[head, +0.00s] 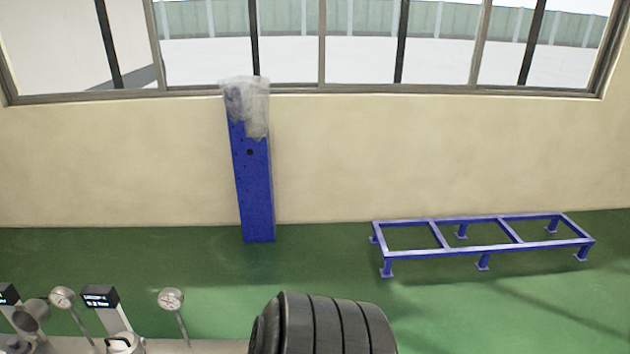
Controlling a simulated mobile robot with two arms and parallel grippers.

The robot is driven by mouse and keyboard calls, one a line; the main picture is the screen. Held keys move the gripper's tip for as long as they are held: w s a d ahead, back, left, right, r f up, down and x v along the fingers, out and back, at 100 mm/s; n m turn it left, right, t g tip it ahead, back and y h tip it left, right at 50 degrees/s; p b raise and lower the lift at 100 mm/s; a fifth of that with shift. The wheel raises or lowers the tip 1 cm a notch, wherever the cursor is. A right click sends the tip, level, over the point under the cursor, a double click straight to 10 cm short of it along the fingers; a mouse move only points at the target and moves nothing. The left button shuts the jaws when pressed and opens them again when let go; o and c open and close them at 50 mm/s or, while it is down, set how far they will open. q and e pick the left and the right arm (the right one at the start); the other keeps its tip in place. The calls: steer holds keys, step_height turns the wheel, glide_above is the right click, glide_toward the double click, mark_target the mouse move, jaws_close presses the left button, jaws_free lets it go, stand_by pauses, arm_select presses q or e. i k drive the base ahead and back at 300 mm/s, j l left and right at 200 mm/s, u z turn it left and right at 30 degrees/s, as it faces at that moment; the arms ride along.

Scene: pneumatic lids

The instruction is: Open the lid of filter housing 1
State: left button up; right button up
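No part that I can tell to be filter housing 1 or its lid shows in the head view. At the bottom left are grey metal fittings cut off by the lower edge. Among them are a small black label plate (100,297) on a grey post, with lettering too small to read, and a second label plate (8,294) at the left edge. A round gauge (62,298) and another round gauge (171,300) stand on thin stems. A white-grey round fitting (122,343) sits below the first label. Neither of my grippers is in view.
A dark ribbed rounded body (335,325) rises at the bottom centre; I cannot tell what it is. A low blue frame (483,240) stands on the green floor (190,260) at the right. A blue post (254,190) with clear plastic on top stands against the windowed wall (400,155).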

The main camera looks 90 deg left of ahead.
mark_target(29, 317)
steer(key=i+j+u, duration=0.2)
steer(key=i+u, duration=0.6)
steer(key=i, duration=0.15)
steer(key=i+u, duration=0.4)
steer(key=i+l+u, duration=0.4)
steer(key=i, duration=0.2)
steer(key=i+j+u, duration=0.25)
steer(key=i+u, duration=0.25)
steer(key=i+j+u, duration=0.1)
steer(key=i+u, duration=0.25)
steer(key=u, duration=0.15)
steer(key=i+l+u, duration=0.1)
steer(key=i+u, duration=0.35)
steer(key=i+l+u, duration=0.25)
steer(key=i+u, duration=0.25)
steer(key=i+j+u, duration=0.25)
steer(key=i+u, duration=0.15)
steer(key=i+j+u, duration=0.1)
steer(key=i+u, duration=0.65)
steer(key=i, duration=0.2)
steer(key=i+l+u, duration=0.15)
steer(key=i+u, duration=0.25)
steer(key=i+j+u, duration=0.15)
steer(key=i+u, duration=0.7)
steer(key=i+l+u, duration=0.25)
steer(key=i+u, duration=0.2)
steer(key=i+l+u, duration=0.9)
